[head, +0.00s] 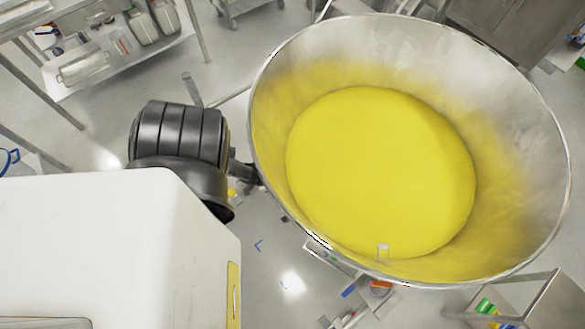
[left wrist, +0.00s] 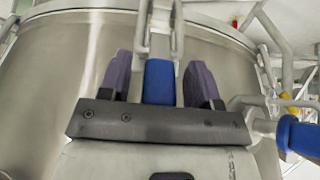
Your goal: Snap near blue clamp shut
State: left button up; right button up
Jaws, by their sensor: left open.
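In the left wrist view, a blue clamp handle (left wrist: 159,82) stands upright against the steel vessel wall, with metal links rising above it. My left gripper (left wrist: 160,74) is open, with one purple finger on each side of the handle and a visible gap on both sides. The dark gripper bar hides the handle's lower end. A second blue handle (left wrist: 301,137) on a metal bracket is at the right edge of that view, outside the fingers. Neither clamp can be made out in the head view, and my right gripper is not in view.
The large steel bowl (head: 350,52) fills the right of the head view and holds yellow powder (head: 380,170). A shelf rack (head: 125,62) stands at upper left. A metal frame (head: 545,300) is at lower right. Several small items lie below the bowl.

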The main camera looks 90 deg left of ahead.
pick_arm(q)
jog(key=shift+s+r+p, duration=0.15)
jog(key=shift+r+p, duration=0.15)
jog(key=shift+r, duration=0.05)
jog(key=p+v, duration=0.5)
jog(key=v, duration=0.8)
jog(key=shift+d, duration=0.1)
